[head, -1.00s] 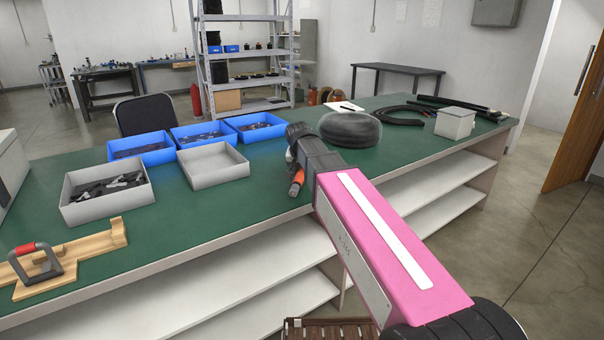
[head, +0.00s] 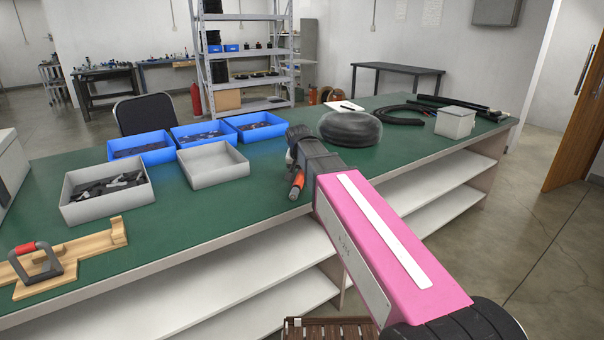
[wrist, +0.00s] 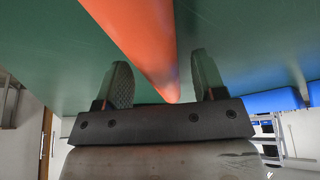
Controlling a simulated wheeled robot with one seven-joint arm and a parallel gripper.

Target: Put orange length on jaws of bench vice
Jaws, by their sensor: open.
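The orange length (head: 297,187) shows in the head view at the bench's front edge, partly hidden behind my gripper (head: 296,160). In the wrist view the orange length (wrist: 140,35) is large and runs from the top down between the two dark fingers of my gripper (wrist: 161,62). The fingers stand apart, with a visible gap on either side of it. I cannot tell what the length rests on. I cannot clearly make out a bench vice or its jaws in either view.
The green bench top (head: 200,225) carries a wooden fixture with a red-and-grey handle (head: 38,262) at left, grey bins (head: 110,210), blue bins (head: 140,160), a dark coil (head: 350,130) and a white box (head: 455,125). Bare bench lies between the fixture and my gripper.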

